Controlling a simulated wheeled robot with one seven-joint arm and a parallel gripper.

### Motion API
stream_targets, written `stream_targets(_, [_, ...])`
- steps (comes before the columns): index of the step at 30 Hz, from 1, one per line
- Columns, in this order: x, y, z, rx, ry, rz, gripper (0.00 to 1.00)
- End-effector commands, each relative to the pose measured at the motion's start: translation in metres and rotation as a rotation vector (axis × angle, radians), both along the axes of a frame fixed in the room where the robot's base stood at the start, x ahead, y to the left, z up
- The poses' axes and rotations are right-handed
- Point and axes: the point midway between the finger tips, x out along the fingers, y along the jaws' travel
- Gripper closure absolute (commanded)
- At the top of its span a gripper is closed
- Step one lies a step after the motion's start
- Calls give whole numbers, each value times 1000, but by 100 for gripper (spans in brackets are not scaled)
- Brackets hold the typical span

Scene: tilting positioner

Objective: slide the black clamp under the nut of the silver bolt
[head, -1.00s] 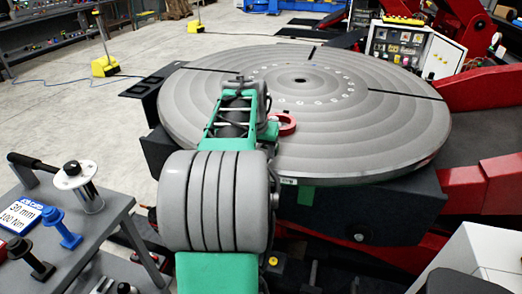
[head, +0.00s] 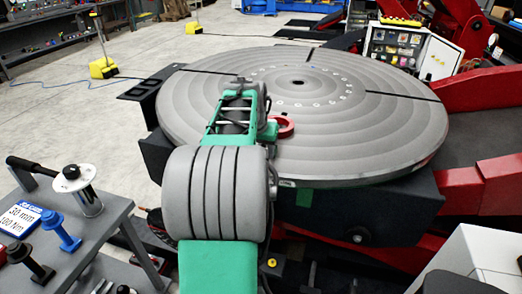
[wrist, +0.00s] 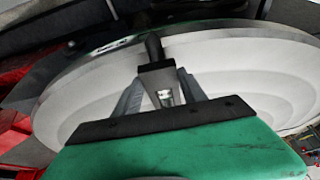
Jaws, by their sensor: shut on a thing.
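In the wrist view, my gripper (wrist: 157,88) has its two grey fingers on either side of the black clamp (wrist: 158,76), a dark block with a round black post standing up from it. A small silver piece (wrist: 166,97) shows between the fingers, close to the block. It may be part of the silver bolt, but I cannot tell whether the clamp touches it or sits under a nut. In the head view, my arm hides the fingertips, the clamp and the bolt. The grey round table (head: 350,130) lies beneath and beyond my arm.
A red ring-shaped thing (head: 284,127) is beside my arm over the round table. The round table's right side is clear.

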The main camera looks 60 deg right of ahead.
Motion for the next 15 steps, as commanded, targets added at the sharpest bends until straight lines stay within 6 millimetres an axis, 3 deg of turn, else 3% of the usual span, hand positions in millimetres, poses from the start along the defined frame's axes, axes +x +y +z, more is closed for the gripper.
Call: stream_targets(15, [2, -12, 3, -4, -2, 0, 100])
